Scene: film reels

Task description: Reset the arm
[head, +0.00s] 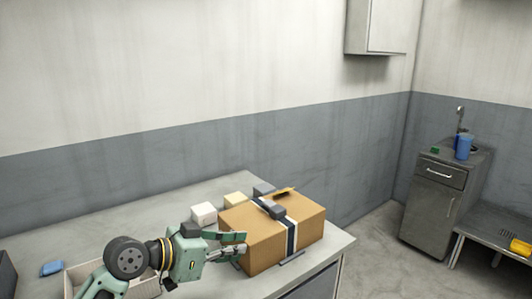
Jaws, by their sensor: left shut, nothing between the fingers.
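My left arm comes in from the lower left over the grey worktop. Its green and black gripper (240,244) is shut and empty. The fingertips are in front of the left side of a brown cardboard box (262,240); I cannot tell if they touch it. The box is closed, with a dark and white strap across its top and front. A dark grey item lies on top of it. My right gripper is not in view.
The worktop (110,232) also holds a white block (204,213), a cream block (236,199), a blue item (52,268) and an open tray (143,286) partly behind my arm. A grey cabinet (439,200) with a blue cup (464,147) stands at right, across open floor.

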